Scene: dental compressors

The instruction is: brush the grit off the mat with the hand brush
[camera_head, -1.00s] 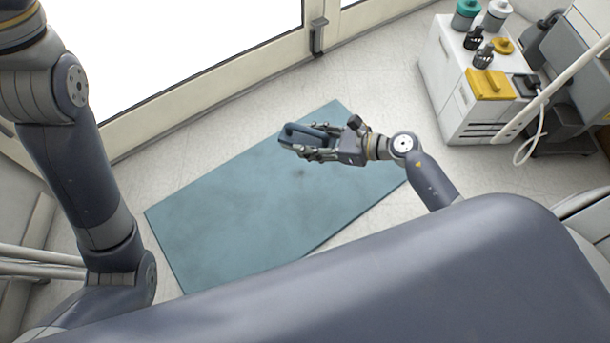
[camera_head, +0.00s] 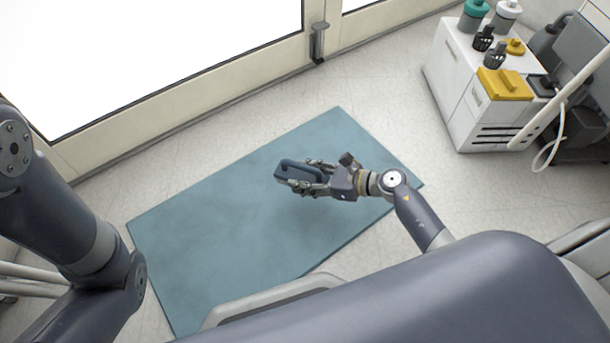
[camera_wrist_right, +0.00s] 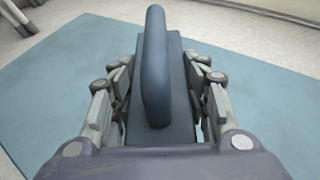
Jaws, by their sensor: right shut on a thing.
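The blue-grey mat (camera_head: 215,215) lies flat on the pale floor; it also fills much of the right wrist view (camera_wrist_right: 50,85). Faint darker smudges mark it, but single grains of grit cannot be made out. My right gripper (camera_head: 308,178) is shut on the dark blue hand brush (camera_head: 292,170). In the right wrist view, the brush (camera_wrist_right: 155,75) sits between the fingers with its raised handle toward the camera. The brush is over the right part of the mat; its underside is hidden, so contact is unclear. My left arm is at the left, its gripper out of view.
A white cabinet (camera_head: 463,95) stands at the upper right, with bottles and a yellow container (camera_head: 503,84) on top. A white hose (camera_head: 548,152) hangs beside it. A glazed door frame (camera_head: 200,110) runs along the back. Bare floor lies between mat and cabinet.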

